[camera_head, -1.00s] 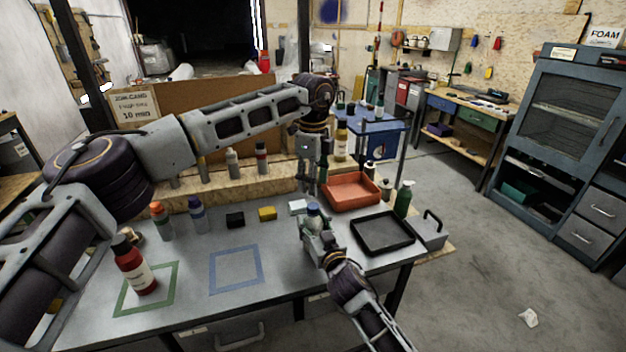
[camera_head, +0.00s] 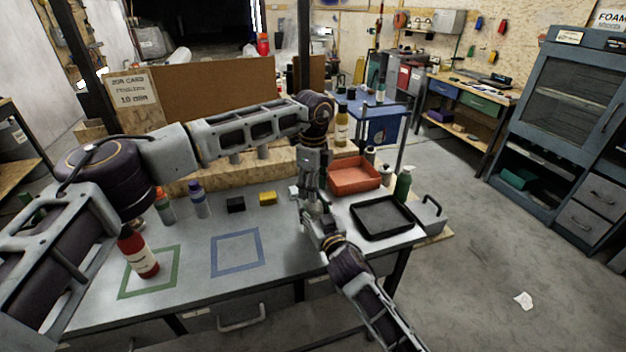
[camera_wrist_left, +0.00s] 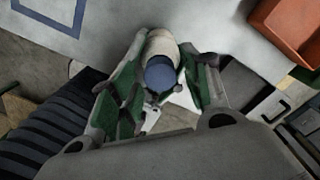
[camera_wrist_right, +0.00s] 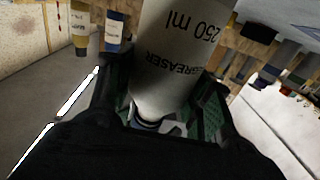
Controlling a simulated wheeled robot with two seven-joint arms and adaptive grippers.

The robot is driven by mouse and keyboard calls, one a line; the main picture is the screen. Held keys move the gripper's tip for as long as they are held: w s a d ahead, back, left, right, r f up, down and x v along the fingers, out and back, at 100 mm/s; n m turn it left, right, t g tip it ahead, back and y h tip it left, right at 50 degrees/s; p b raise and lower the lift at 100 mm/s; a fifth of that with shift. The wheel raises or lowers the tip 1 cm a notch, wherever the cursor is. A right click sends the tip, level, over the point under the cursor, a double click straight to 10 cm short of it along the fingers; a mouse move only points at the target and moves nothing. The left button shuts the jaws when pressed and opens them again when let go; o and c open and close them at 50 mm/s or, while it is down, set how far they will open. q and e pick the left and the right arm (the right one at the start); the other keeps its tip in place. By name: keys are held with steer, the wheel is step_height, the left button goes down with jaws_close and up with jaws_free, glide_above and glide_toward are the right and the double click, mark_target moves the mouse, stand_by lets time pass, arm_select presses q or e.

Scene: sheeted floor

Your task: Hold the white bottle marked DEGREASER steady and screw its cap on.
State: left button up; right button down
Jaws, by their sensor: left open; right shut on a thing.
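The white bottle marked DEGREASER fills the middle of the right wrist view (camera_wrist_right: 172,55), its print upside down there. My right gripper (camera_head: 318,228) is shut on it above the table. The blue cap (camera_wrist_left: 160,73) is at the bottle's top in the left wrist view, with the white bottle body (camera_wrist_left: 161,45) beyond it. My left gripper (camera_head: 312,203) is above the right one, open, with its green-padded fingers on either side of the cap. In the head view the grippers hide most of the bottle. How far the cap is threaded cannot be told.
An orange tray (camera_head: 355,188) and a black tray (camera_head: 360,234) lie just right of the grippers. A green bottle (camera_head: 403,184) stands behind the black tray. A red bottle (camera_head: 148,270) stands in the green square. The blue square (camera_head: 213,256) is empty.

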arm_select(q)
steer(key=shift+f, duration=0.2)
steer(key=shift+c, duration=0.5)
jaws_close()
steer(key=shift+m, duration=0.3)
